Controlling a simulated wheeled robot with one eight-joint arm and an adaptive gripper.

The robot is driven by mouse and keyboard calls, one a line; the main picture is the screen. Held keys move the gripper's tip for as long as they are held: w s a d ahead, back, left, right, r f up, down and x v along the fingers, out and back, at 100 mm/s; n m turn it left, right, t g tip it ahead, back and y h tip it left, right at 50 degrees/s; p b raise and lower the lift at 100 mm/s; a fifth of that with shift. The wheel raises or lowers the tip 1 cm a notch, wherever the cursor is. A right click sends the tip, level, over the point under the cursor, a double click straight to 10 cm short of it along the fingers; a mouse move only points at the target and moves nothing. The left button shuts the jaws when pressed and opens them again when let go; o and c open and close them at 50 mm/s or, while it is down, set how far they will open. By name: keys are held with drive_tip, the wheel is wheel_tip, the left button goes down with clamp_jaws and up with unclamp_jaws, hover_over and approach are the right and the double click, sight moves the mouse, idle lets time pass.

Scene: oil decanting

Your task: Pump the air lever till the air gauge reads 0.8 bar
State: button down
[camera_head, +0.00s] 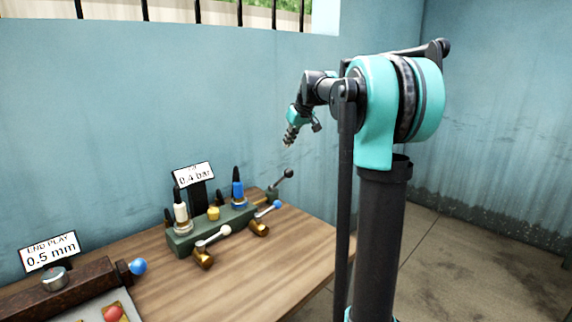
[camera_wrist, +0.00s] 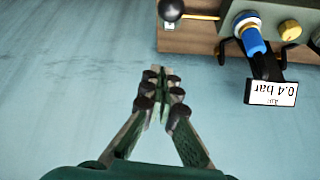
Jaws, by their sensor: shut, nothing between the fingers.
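The air gauge sign (camera_head: 194,177) reads 0.4 bar and stands behind the green block (camera_head: 211,233) on the bench. It shows upside down in the wrist view (camera_wrist: 272,93). A lever with a black ball end (camera_head: 288,173) rises at the block's right end; it looks like the air lever. Its ball also shows at the top of the wrist view (camera_wrist: 171,9). My gripper (camera_head: 288,145) is shut and empty, in the air above the lever and apart from it. In the wrist view its fingertips (camera_wrist: 161,78) are together, with blue wall behind them.
An END PLAY device (camera_head: 62,282) is at left. The wooden bench (camera_head: 270,265) is clear at front right.

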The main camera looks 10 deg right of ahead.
drive_tip(key=shift+f, duration=0.15)
hover_over(282, 179)
drive_tip(key=w+d, duration=0.1)
wheel_tip(282, 179, down, 9)
drive_tip(key=shift+s+d+f, duration=0.1)
drive_tip(key=shift+s+d, duration=0.2)
drive_tip(key=shift+s, duration=0.25)
idle(0.4)
